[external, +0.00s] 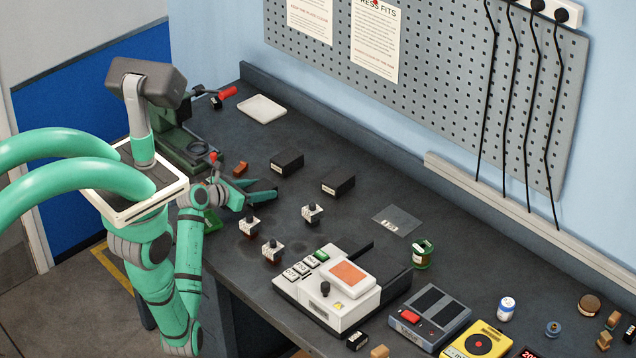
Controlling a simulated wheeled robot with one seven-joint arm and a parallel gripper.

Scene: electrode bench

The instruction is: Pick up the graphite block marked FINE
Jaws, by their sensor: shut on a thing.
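Two dark blocks with white labels stand on the bench, a left one (287,162) and a right one (338,182). The labels are too small to read, so I cannot tell which says FINE. My gripper (268,190) is low over the bench, just in front of the left block and left of the right one. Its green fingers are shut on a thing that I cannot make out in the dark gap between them. I cannot tell whether the fingers touch the left block.
Several small white units with black knobs (312,213) stand in front of my gripper. A small orange-brown block (240,168) lies behind it. A white device with an orange pad (347,278) stands to the right. A green press (185,140) is at the back left.

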